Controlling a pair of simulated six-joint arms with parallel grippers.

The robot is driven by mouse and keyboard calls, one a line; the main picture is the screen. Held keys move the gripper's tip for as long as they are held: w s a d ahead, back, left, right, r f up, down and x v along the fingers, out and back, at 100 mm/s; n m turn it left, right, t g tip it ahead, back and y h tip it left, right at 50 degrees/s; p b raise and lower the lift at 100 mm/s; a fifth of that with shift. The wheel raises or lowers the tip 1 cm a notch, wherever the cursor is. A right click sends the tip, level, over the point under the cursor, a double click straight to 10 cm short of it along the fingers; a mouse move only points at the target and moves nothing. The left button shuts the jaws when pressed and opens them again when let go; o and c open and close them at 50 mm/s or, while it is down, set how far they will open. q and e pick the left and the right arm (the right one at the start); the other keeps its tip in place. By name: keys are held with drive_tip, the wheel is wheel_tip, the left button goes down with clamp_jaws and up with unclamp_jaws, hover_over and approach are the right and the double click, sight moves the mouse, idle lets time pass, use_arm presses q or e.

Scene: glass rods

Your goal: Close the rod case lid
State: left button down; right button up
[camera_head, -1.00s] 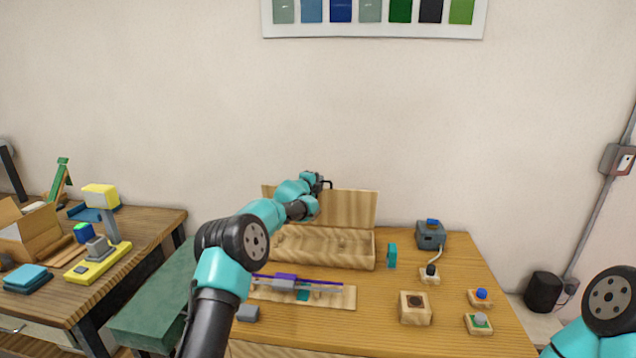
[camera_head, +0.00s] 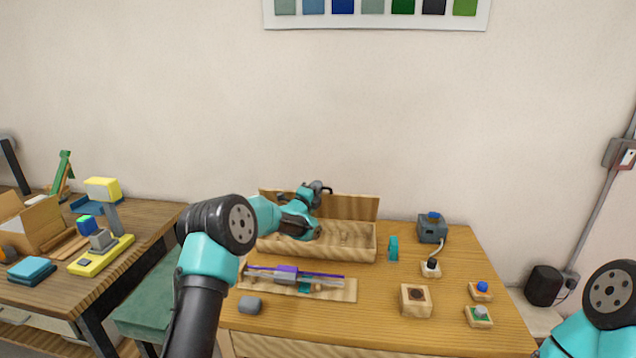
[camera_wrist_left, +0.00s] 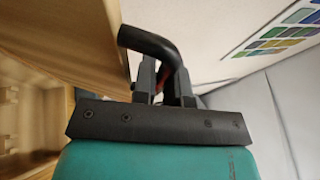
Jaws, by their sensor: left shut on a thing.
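The wooden rod case (camera_head: 350,252) stands at the back of the table. Its lid (camera_head: 355,207) is up at the case's rear edge, so the case is open; my left arm covers part of both. My left gripper (camera_head: 317,189) is at the lid's top edge, shut on a black bent handle. In the left wrist view the handle (camera_wrist_left: 150,40) curves down between the fingers (camera_wrist_left: 163,80), beside the wooden lid (camera_wrist_left: 60,35). Of my right arm only a link shows at the lower right; its gripper is out of view.
A wooden rack (camera_head: 335,290) with purple and grey rods lies in front of the case. A teal block (camera_head: 393,248) stands right of it. A grey-blue device (camera_head: 431,230), a wooden block with a hole (camera_head: 415,300) and button boxes (camera_head: 480,291) occupy the right side.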

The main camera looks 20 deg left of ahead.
use_arm(q)
drive_tip(key=shift+s+d+f, duration=0.15)
drive_tip(key=shift+s+f, duration=0.55)
drive_tip(key=shift+s, duration=0.35)
drive_tip(key=shift+s+d+f, duration=0.15)
drive_tip(key=shift+s+f, duration=0.55)
drive_tip(key=shift+s, duration=0.3)
drive_tip(key=c, duration=1.5)
unclamp_jaws()
drive_tip(key=shift+o, duration=0.2)
drive_tip(key=shift+s, duration=0.1)
drive_tip(key=v, duration=1.7)
drive_tip(key=shift+s, duration=0.15)
